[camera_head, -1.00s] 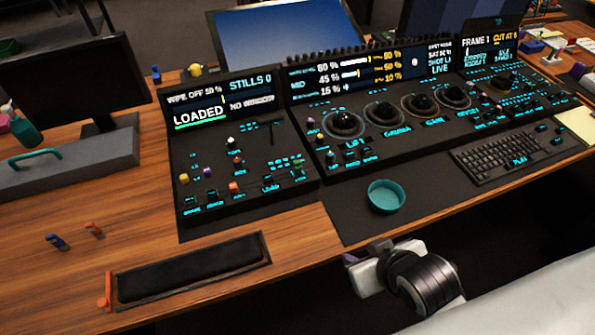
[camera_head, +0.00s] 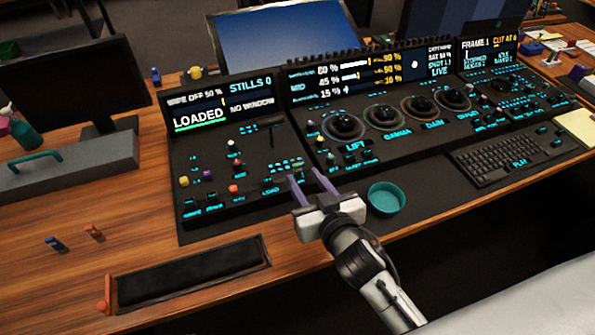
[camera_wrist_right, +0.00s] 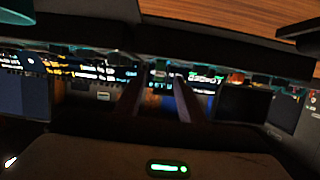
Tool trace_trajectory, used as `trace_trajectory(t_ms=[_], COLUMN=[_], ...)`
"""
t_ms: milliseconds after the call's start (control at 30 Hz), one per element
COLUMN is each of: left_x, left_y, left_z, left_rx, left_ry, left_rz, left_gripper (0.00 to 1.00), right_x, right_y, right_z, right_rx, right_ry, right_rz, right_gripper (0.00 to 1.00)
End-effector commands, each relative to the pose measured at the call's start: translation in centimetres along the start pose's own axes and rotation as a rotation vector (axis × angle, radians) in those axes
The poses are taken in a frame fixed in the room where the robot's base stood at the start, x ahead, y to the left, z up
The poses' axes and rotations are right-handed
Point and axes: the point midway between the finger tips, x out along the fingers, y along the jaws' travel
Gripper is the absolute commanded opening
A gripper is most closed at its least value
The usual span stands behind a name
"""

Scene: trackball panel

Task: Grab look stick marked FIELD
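Small sticks with coloured tops stand on the left panel: a white-topped stick (camera_head: 231,142), a red-topped stick (camera_head: 238,162), a purple-topped stick (camera_head: 208,174), a yellow-topped stick (camera_head: 184,181) and an orange-topped stick (camera_head: 234,189). More small sticks, such as a green-topped one (camera_head: 330,158), stand left of the trackballs. I cannot read FIELD on any label. My right gripper (camera_head: 308,176) is open and empty, over the panel's front right edge, with its fingers pointing at the panel. Its parted fingers also show in the dark right wrist view (camera_wrist_right: 160,80). My left gripper is not in view.
A teal dish (camera_head: 385,198) sits just right of my right gripper. The trackballs (camera_head: 344,126) and keyboard (camera_head: 515,158) lie to the right. The wood desk (camera_head: 130,200) is mostly clear there.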

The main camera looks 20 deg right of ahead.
Motion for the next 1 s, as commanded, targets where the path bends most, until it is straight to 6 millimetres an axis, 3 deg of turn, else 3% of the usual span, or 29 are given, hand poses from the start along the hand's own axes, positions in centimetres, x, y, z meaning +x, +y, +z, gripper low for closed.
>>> trace_trajectory(t_ms=[500,767,900,1000], left_x=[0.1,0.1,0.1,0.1], left_y=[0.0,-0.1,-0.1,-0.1], left_z=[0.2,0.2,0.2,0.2], left_rx=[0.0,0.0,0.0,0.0], left_ry=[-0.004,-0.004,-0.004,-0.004], left_rz=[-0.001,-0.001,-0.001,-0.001], left_gripper=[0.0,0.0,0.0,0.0], right_x=[5.8,5.9,5.9,5.9], right_y=[0.0,0.0,0.0,0.0], right_z=[0.1,0.1,0.1,0.1], right_rx=[0.0,0.0,0.0,0.001], right_ry=[-0.002,-0.003,-0.003,-0.003], right_rz=[0.001,0.0,0.0,0.0], right_gripper=[0.36,0.36,0.12,0.0])
